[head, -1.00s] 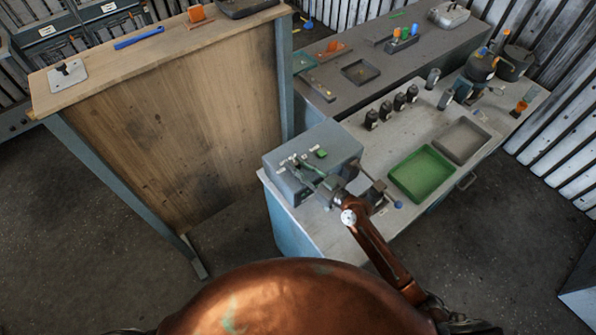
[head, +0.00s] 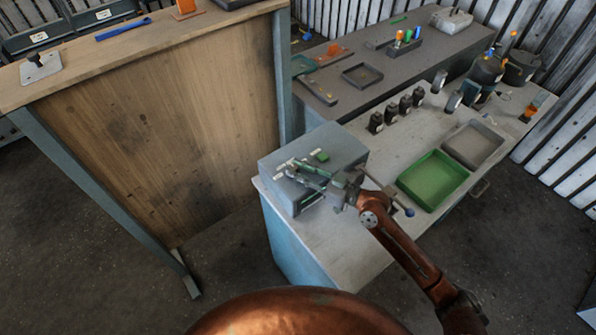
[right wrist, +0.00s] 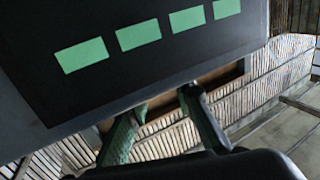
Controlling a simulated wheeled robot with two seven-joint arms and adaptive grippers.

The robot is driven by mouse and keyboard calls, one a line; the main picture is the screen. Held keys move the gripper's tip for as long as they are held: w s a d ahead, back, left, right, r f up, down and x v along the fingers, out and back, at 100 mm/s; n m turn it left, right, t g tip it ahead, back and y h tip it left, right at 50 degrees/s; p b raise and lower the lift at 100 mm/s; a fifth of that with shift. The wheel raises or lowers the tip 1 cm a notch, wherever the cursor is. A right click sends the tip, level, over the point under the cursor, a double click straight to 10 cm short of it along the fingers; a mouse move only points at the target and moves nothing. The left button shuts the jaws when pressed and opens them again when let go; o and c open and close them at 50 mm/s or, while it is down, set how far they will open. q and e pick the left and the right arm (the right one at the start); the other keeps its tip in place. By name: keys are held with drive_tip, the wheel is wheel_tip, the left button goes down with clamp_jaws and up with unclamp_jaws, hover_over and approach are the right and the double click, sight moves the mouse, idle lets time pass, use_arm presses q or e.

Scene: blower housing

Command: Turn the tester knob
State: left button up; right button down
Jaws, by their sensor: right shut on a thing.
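The tester is a grey box (head: 340,152) at the near left corner of the light workbench, with a green button (head: 320,156) on top. In the right wrist view, the tester's dark panel (right wrist: 140,75) with several green bars fills the top. There, my right gripper's two fingers (right wrist: 163,115) reach up to the panel's lower edge with a gap between them. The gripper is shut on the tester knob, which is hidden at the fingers. My left gripper is not in view.
A green tray (head: 433,180) and a grey tray (head: 473,144) lie on the workbench (head: 345,235) right of the tester. Several dark cylinders (head: 391,112) stand behind. A tall wooden-topped table (head: 150,45) stands left. The bench's front strip is clear.

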drive_tip(key=shift+w+r, duration=0.1)
drive_tip(key=shift+r, duration=0.1)
drive_tip(key=c, duration=2)
unclamp_jaws()
drive_tip(key=shift+c, duration=0.2)
drive_tip(key=o, duration=0.4)
drive_tip(key=shift+f, duration=0.15)
drive_tip(key=v, duration=1.2)
drive_tip(key=shift+c, duration=0.2)
